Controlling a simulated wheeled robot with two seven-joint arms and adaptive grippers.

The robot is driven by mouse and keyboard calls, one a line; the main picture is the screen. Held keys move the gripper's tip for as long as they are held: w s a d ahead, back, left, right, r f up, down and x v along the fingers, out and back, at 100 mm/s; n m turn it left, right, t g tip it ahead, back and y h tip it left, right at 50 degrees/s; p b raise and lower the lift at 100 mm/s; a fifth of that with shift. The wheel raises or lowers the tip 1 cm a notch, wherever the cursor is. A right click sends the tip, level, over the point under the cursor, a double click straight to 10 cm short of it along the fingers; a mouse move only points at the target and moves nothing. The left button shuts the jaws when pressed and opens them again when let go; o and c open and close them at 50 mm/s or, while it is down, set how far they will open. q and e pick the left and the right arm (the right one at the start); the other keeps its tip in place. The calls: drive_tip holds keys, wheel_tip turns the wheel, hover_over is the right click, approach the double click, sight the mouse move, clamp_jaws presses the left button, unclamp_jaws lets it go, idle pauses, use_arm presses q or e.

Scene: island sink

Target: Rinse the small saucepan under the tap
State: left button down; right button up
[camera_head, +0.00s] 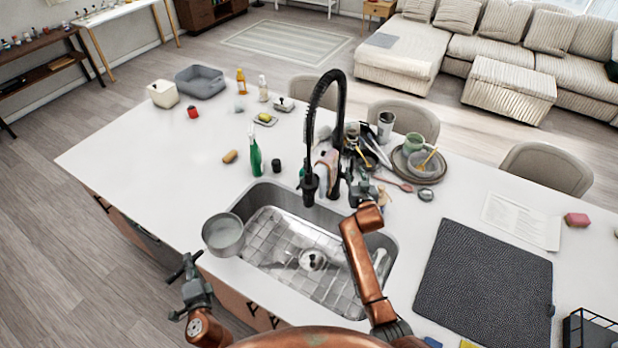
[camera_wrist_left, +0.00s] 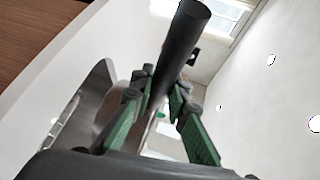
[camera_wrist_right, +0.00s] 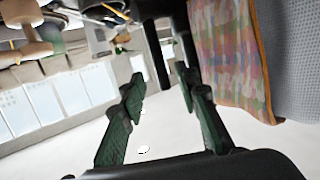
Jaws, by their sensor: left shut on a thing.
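The small saucepan (camera_head: 222,236) is a grey metal pan with a dark handle, level over the left edge of the sink (camera_head: 262,196). My left gripper (camera_head: 186,268) is shut on its handle; the dark handle (camera_wrist_left: 181,40) stands between the green fingers in the left wrist view. The black tap (camera_head: 309,150) arches above the sink's back edge, its spout to the right of the pan. No water stream shows. My right gripper (camera_head: 356,193) is beside the tap, its fingers (camera_wrist_right: 160,95) apart. A black bar shows beyond them; I cannot tell whether they touch it.
A metal rack (camera_head: 275,225) lies in the sink. Behind the tap are cluttered utensils, a steel tumbler (camera_head: 385,126) and stacked dishes (camera_head: 420,160). A green bottle (camera_head: 255,157) stands left of the tap. A dark mat (camera_head: 480,285) lies right of the sink. The left counter is mostly clear.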

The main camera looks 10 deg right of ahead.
drive_tip(key=v, duration=0.5)
drive_tip(key=shift+s+r, duration=0.1)
drive_tip(key=shift+s, duration=0.15)
drive_tip(key=shift+s, duration=0.1)
idle(0.3)
